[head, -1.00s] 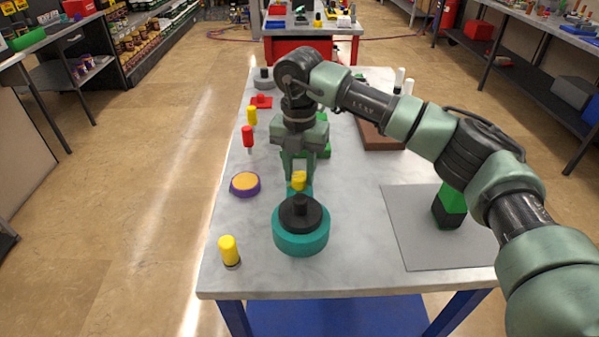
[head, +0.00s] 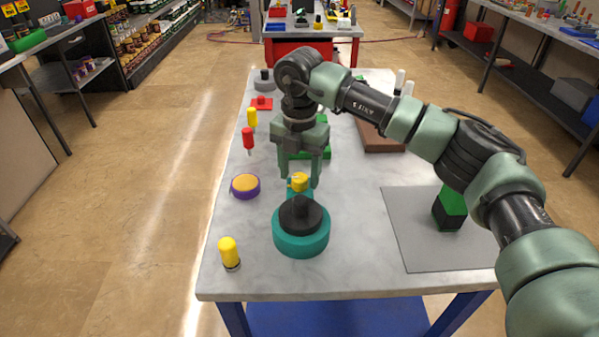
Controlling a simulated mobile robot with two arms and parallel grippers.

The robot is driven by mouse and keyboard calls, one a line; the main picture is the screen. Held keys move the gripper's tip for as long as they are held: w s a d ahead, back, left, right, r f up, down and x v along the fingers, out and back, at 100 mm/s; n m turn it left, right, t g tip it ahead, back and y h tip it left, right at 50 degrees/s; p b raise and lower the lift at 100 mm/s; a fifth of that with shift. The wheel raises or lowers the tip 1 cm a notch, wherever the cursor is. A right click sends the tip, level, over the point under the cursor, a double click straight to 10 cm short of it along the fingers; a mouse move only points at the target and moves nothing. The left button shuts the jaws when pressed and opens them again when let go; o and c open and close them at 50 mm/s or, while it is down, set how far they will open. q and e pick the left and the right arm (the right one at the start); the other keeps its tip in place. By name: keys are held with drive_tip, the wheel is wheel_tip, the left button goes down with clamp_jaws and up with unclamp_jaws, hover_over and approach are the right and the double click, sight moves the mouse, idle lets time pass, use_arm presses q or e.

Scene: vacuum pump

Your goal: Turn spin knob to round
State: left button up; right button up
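A yellow knob (head: 299,181) sits on a small teal base just behind a round teal pump body (head: 301,243) with a black stepped top (head: 301,213). My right gripper (head: 299,182) points down over the yellow knob. Its two fingers are spread apart, one on each side of the knob, with gaps visible, and nothing is held. The exact height of the fingertips over the knob's base is hard to tell. My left gripper is not in view.
A purple and orange round part (head: 245,186) and a yellow-capped part (head: 229,253) stand left of the pump. Red and yellow pieces stand farther back. A grey mat (head: 420,247) with a green and black block (head: 450,208) lies right. The table's front middle is clear.

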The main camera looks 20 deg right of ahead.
sight(299, 177)
wheel_tip(299, 177, up, 8)
drive_tip(key=shift+f+b, duration=0.15)
drive_tip(key=shift+b, duration=0.4)
idle(0.3)
